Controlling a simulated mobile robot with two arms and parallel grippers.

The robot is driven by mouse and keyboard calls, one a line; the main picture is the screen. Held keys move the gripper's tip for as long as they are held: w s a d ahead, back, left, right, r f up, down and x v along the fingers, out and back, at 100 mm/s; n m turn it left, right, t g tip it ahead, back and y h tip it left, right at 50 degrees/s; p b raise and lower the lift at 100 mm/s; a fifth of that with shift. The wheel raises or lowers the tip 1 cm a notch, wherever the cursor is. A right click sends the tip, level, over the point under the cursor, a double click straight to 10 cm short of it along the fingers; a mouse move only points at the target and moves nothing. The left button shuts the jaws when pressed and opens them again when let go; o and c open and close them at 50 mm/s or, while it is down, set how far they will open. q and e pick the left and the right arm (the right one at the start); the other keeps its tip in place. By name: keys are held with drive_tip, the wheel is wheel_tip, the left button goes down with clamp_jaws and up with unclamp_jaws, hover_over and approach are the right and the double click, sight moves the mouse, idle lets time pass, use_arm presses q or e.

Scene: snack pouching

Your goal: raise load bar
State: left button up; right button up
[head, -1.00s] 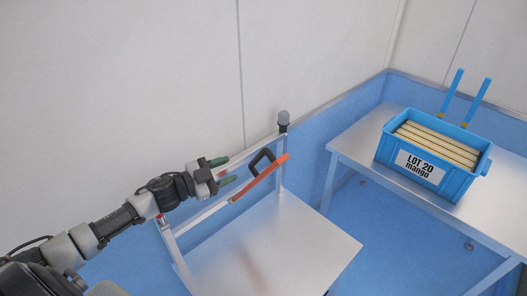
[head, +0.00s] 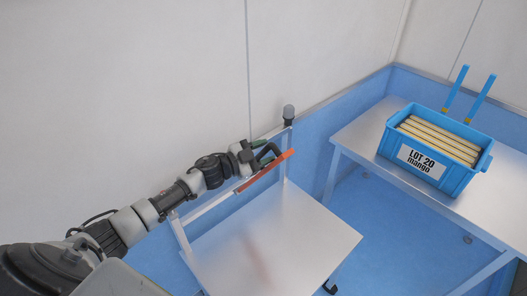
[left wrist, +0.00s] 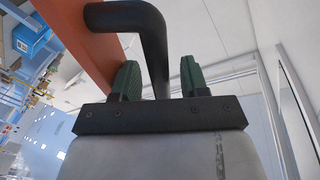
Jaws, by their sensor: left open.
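The load bar (head: 266,172) is an orange bar slanting up to the right across the frame of a pale metal stand (head: 310,240), with a black loop handle (head: 273,151) on it. My left gripper (head: 263,151) is at this handle, its green fingers open. In the left wrist view the black handle (left wrist: 155,50) runs between the two green fingers of the left gripper (left wrist: 160,80), with gaps on both sides. The orange bar (left wrist: 75,35) is beyond, at the upper left. My right gripper is not in view.
A blue crate (head: 447,178) labelled LOT 20 mango, holding several pale slabs, stands on a metal table (head: 360,134) at right. Two blue upright bars (head: 480,98) rise behind it. The stand's flat top is clear.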

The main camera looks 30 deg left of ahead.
use_arm(q)
clamp_jaws()
drive_tip(key=w+a+r+n+b, duration=0.1)
drive_tip(key=w+a+n, duration=0.1)
drive_tip(key=a, duration=0.3)
drive_tip(key=w+a+r+n+t+b, duration=0.1)
drive_tip(key=w+a+n, duration=0.1)
drive_tip(key=a, duration=0.4)
drive_tip(key=shift+r+n, duration=0.4)
drive_tip(key=shift+a, duration=0.1)
unclamp_jaws()
drive_tip(key=shift+s, duration=0.1)
drive_tip(key=b+v, duration=0.2)
drive_tip(key=v, duration=0.5)
drive_tip(key=shift+a+b, duration=0.15)
drive_tip(key=shift+b, duration=0.2)
